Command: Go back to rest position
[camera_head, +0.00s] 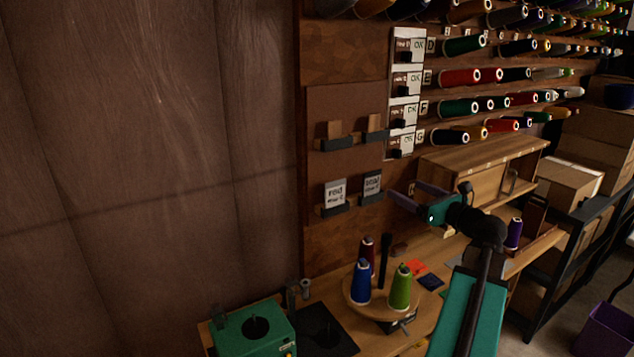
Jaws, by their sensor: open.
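My gripper (404,196) is open and empty, at the end of my teal and black arm. It is raised above the wooden workbench (328,291), in front of the thread wall and left of the wooden shelf unit. Its purple-grey fingers point left, towards the two small labelled cards on the wall panel. It appears apart from the cards, though the depth gap is hard to judge. My arm comes up from the bottom right and hides part of the bench.
A round wooden stand (373,306) holds blue (361,283), green (400,290) and dark red (367,252) spools below my gripper. A green machine (252,331) sits at bottom left. A purple spool (514,233) stands right of my arm. Cardboard boxes (568,186) and a black rack are at right.

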